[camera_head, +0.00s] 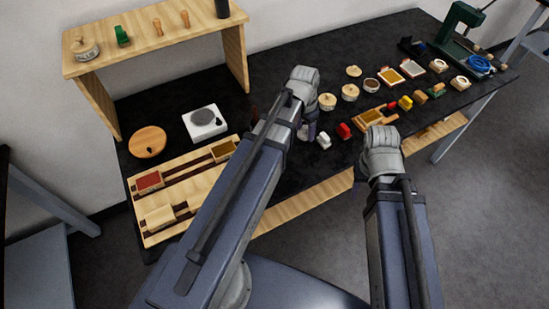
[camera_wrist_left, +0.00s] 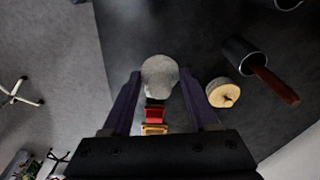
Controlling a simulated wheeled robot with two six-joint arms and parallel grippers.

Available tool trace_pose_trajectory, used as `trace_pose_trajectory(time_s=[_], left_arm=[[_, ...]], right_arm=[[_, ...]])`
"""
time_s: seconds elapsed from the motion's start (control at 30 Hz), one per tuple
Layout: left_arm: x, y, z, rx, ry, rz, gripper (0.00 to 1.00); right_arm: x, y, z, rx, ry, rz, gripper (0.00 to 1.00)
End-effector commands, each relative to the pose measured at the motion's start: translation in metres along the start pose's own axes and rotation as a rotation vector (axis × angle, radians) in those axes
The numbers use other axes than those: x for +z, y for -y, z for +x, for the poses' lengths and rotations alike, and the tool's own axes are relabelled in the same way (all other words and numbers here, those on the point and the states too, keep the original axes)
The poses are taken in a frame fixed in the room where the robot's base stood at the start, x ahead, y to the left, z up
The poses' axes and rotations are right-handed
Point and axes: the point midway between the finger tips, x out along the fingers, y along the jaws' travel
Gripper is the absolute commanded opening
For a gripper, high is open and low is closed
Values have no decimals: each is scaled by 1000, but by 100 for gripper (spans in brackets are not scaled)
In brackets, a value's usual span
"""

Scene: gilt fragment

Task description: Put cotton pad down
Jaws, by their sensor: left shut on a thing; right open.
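The cotton pad (camera_wrist_left: 160,74) is a pale, rounded thing between the two fingertips of my left gripper (camera_wrist_left: 158,88) in the left wrist view. My left gripper (camera_head: 308,131) is shut on it, low over the dark table in the head view. In the head view a small white thing (camera_head: 323,141) shows beside the fingertips; I cannot tell whether it is the pad. My right gripper (camera_head: 361,173) is open near the table's front edge, mostly hidden by its wrist. Whether the pad touches the table is unclear.
A red block (camera_head: 344,130) and a wooden tray (camera_head: 368,119) lie right of my left gripper. Round lidded jars (camera_head: 327,102) stand behind it. A wooden rack (camera_head: 148,183), a white scale (camera_head: 204,122) and a shelf (camera_head: 150,45) are at left. A green press (camera_head: 456,30) stands far right.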

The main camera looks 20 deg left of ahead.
Motion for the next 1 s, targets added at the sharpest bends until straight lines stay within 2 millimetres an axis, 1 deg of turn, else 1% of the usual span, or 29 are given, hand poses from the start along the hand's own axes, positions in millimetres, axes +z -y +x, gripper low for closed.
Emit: trace_pose_trajectory(time_s=[0.1, 0.27, 0.37, 0.47, 0.7, 0.8, 1.0], left_arm=[[-1, -4, 1, 1, 0, 7, 15], [-1, -4, 3, 1, 0, 8, 15], [0, -4, 10, 1, 0, 7, 15], [2, -4, 23, 1, 0, 7, 15], [6, -4, 60, 1, 0, 7, 15], [7, -4, 65, 1, 0, 7, 15], [7, -3, 65, 1, 0, 7, 15]], right_arm=[[0, 0, 1, 0, 0, 0, 50], [0, 0, 3, 0, 0, 0, 50], [-1, 1, 10, 0, 0, 1, 50], [-1, 2, 23, 0, 0, 1, 50], [-4, 6, 60, 0, 0, 1, 50], [-4, 6, 65, 0, 0, 1, 50], [-4, 6, 65, 0, 0, 1, 50]])
